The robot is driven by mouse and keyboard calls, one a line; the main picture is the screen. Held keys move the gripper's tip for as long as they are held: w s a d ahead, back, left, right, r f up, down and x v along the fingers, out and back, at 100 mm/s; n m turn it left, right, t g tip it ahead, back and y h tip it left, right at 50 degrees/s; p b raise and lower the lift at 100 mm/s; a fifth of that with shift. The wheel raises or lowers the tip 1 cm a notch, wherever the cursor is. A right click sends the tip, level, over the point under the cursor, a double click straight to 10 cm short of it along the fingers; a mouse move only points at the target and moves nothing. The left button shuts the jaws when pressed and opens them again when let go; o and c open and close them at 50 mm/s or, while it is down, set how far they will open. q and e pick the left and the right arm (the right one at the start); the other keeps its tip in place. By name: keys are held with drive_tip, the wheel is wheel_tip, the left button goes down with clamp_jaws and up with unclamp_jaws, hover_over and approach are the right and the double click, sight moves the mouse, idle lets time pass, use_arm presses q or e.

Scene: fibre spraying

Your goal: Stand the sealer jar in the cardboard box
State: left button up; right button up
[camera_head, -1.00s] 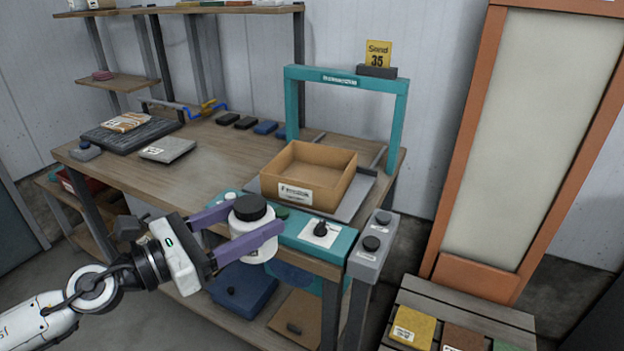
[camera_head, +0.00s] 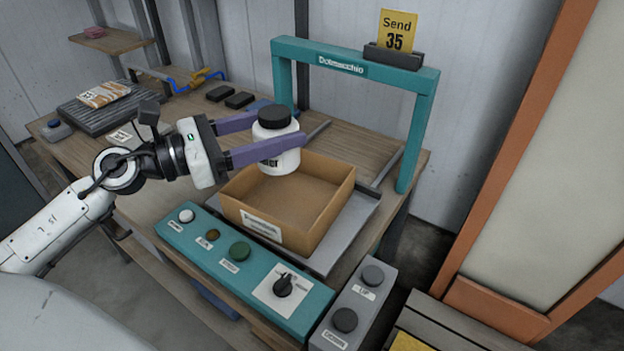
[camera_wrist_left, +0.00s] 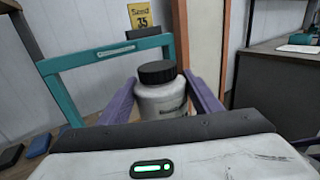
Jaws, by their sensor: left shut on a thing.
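The sealer jar (camera_head: 276,148) is white with a black lid and is upright. My left gripper (camera_head: 268,138) is shut on it, with a purple finger on each side. The jar also shows between the fingers in the left wrist view (camera_wrist_left: 160,95). The open cardboard box (camera_head: 286,230) stands on a grey plate in front of the teal frame and looks empty. The jar is in front of the box's back left part in the head view and appears held above it. The box is hidden in the wrist view. My right gripper is out of view.
The teal frame (camera_head: 425,120) rises behind the box and carries a yellow "Send 35" card (camera_head: 397,30). A teal control panel (camera_head: 262,268) with buttons and a knob lies in front. A grey button box (camera_head: 355,305) is at its right.

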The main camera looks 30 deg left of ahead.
use_arm(q)
drive_tip(key=shift+w, duration=0.15)
wheel_tip(320, 180, down, 5)
drive_tip(key=shift+f+b, duration=0.2)
drive_tip(key=shift+b, duration=0.35)
wheel_tip(320, 180, down, 4)
drive_tip(key=shift+f, duration=0.1)
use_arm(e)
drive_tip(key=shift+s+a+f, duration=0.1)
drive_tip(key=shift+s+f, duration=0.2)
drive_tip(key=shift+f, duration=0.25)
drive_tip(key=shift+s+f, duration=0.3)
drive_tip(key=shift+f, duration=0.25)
use_arm(q)
drive_tip(key=shift+b, duration=0.3)
drive_tip(key=shift+f+b, duration=0.6)
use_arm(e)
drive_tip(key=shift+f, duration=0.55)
use_arm(q)
drive_tip(key=o, duration=1.2)
drive_tip(key=shift+f, duration=0.15)
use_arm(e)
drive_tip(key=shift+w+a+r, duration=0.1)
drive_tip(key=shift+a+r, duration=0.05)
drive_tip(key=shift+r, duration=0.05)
